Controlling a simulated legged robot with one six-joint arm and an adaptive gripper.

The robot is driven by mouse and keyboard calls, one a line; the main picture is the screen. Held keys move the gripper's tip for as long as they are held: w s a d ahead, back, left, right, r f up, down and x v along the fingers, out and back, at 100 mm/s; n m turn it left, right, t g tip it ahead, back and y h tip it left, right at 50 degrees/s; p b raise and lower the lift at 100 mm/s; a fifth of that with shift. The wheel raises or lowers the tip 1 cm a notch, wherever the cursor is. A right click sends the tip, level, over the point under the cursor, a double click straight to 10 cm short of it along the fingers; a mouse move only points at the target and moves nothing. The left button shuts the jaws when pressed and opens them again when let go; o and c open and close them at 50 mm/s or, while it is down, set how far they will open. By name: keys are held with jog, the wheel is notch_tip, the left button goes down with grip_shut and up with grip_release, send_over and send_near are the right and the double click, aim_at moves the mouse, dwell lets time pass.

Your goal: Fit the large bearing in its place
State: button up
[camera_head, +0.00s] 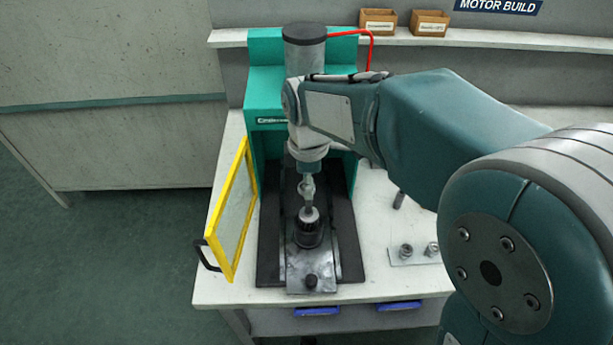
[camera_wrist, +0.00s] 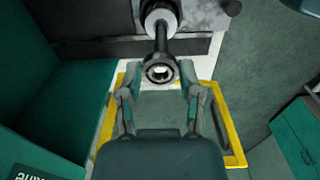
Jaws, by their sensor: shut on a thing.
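My gripper (camera_head: 308,188) is above the upright shaft (camera_head: 309,207) at the press. In the wrist view its two fingers (camera_wrist: 160,80) are shut on a dark ring with a pale centre, which looks like the large bearing (camera_wrist: 160,72). The ring is at the near end of the shaft (camera_wrist: 161,42); I cannot tell whether it is around the shaft or just over it. The shaft rises from a dark round holder (camera_head: 308,236) with a pale collar, on a metal plate (camera_head: 311,267). My gripper hides part of the shaft top in the head view.
The green press (camera_head: 265,72) stands behind, with a grey cylinder (camera_head: 304,52) overhead. Its yellow-framed door (camera_head: 238,212) stands open at left. A small plate (camera_head: 420,258) with metal rings (camera_head: 406,251) lies at right. Two boxes (camera_head: 378,22) sit on the shelf.

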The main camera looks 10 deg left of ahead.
aim_at(310, 211)
jog(key=shift+d+r, duration=0.1)
jog(key=shift+d, duration=0.25)
jog(key=shift+a, duration=0.15)
jog(key=shift+a, duration=0.25)
jog(key=shift+d, duration=0.35)
dwell(0.6)
jog(key=shift+f, duration=2.75)
dwell(0.7)
jog(key=o, duration=0.9)
jog(key=shift+o, duration=0.2)
